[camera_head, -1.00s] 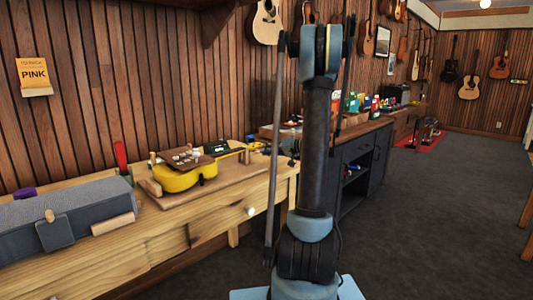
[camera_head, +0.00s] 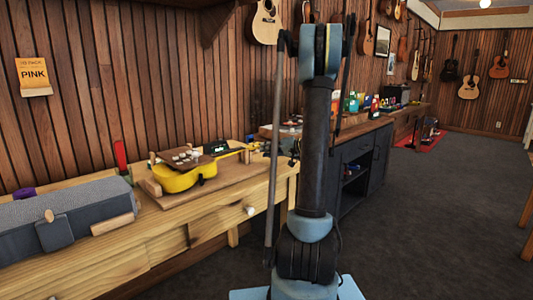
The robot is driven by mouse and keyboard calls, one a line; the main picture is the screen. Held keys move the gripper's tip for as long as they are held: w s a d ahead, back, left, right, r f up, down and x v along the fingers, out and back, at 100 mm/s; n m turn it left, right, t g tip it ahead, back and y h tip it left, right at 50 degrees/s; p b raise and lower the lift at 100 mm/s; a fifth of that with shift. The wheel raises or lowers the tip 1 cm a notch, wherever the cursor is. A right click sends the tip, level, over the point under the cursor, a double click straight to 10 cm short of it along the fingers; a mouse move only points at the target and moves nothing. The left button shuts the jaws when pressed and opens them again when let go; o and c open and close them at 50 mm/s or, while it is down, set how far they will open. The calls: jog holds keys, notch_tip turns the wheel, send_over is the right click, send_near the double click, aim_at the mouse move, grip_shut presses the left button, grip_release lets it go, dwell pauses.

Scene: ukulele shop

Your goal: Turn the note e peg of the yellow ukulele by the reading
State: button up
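The yellow ukulele (camera_head: 180,182) lies on a wooden board on the bench, left of my arm. Its neck points right, towards the back. A small brown piece with light dots (camera_head: 187,158) shows at its back edge; I cannot tell what it is. A small dark box with a green-lit display (camera_head: 217,147), which looks like a tuner, stands behind the neck; its reading is too small to make out. The headstock and the note e peg cannot be made out beside my arm. A small dark shape left of my arm may be part of my gripper; its fingers are not clear.
The light wood bench (camera_head: 150,247) runs along the wall. A grey case (camera_head: 75,208) lies at its left end, with a red upright object (camera_head: 120,155) behind. A dark cabinet (camera_head: 352,170) with small goods stands beyond my arm. The floor at right is clear.

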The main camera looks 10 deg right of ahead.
jog(key=shift+v, duration=3.95)
jog(key=s+a+g, duration=0.1)
jog(key=s+a, duration=0.1)
jog(key=s+a+h, duration=0.1)
jog(key=s+a, duration=0.2)
jog(key=s+a+g+h, duration=0.1)
jog(key=s+a, duration=0.1)
jog(key=s, duration=0.1)
jog(key=shift+a+f+g, duration=0.25)
jog(key=shift+f+g, duration=0.05)
jog(key=shift+f, duration=0.1)
jog(key=s+a+f+g+h, duration=0.3)
jog(key=s+a, duration=0.1)
jog(key=s, duration=0.8)
jog(key=s+d+f+h, duration=0.1)
jog(key=s+f+h, duration=0.1)
jog(key=s, duration=0.4)
jog(key=s+d+f+h, duration=0.2)
jog(key=s+f, duration=0.2)
jog(key=s, duration=0.3)
jog(key=s+d+f+g+h, duration=0.1)
jog(key=s+f+h, duration=0.2)
jog(key=s, duration=0.4)
jog(key=shift+d+f, duration=0.4)
jog(key=shift+f, duration=0.05)
